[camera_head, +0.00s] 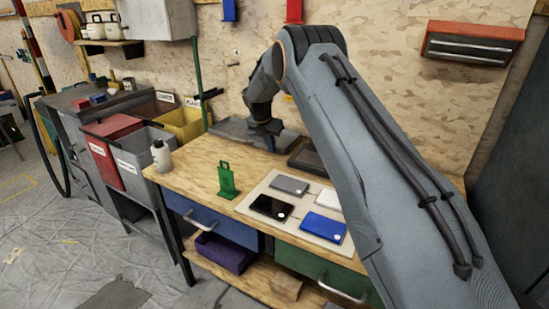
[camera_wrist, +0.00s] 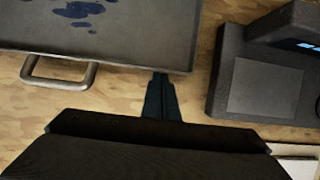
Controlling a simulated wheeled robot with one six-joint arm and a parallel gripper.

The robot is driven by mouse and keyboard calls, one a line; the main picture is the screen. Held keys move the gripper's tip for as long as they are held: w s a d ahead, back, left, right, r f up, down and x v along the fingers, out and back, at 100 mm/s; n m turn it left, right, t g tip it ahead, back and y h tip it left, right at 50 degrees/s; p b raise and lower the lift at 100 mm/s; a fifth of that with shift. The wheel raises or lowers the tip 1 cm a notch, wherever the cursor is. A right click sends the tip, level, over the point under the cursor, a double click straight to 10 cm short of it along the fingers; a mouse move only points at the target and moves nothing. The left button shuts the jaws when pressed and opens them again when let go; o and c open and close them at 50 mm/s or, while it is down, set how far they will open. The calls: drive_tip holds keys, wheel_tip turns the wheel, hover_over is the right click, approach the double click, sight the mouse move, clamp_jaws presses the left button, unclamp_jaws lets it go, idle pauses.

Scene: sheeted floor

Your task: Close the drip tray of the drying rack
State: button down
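The drip tray is a shallow grey metal tray (camera_wrist: 150,40) with dark blue stains and a bar handle (camera_wrist: 60,78) on its near side, at the upper left of the wrist view. In the head view a flat grey tray (camera_head: 235,129) lies at the back of the wooden bench. My gripper (camera_wrist: 161,82) looks shut and empty, its fingers together. The fingertips are at the tray's near edge, right of the handle; I cannot tell whether they touch it. My gripper also shows in the head view (camera_head: 270,143). I cannot make out the rest of the drying rack.
A dark device with a grey plate (camera_wrist: 265,88) stands right of the tray. Bins (camera_head: 143,155) stand at the left.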

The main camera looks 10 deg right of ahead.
drive_tip(key=shift+w+d+b, duration=0.55)
drive_tip(key=shift+w+d, duration=0.05)
drive_tip(key=shift+w, duration=0.05)
drive_tip(key=shift+w+d+r, duration=0.1)
drive_tip(key=shift+d+r, duration=0.1)
drive_tip(key=shift+d, duration=0.1)
drive_tip(key=shift+w+r, duration=0.1)
drive_tip(key=shift+r, duration=0.25)
drive_tip(key=s+a+p+v, duration=0.1)
drive_tip(key=p+v, duration=0.3)
drive_tip(key=v, duration=0.5)
drive_tip(key=s+d+m+g+y, duration=0.1)
drive_tip(key=s+m, duration=1.3)
drive_tip(key=s, duration=1.1)
drive_tip(key=s+d+m+g+y, duration=0.1)
drive_tip(key=s+d+m, duration=0.1)
drive_tip(key=s+m, duration=1.2)
drive_tip(key=s, duration=1.1)
drive_tip(key=shift+s+g+y, duration=0.3)
drive_tip(key=shift+y, duration=0.1)
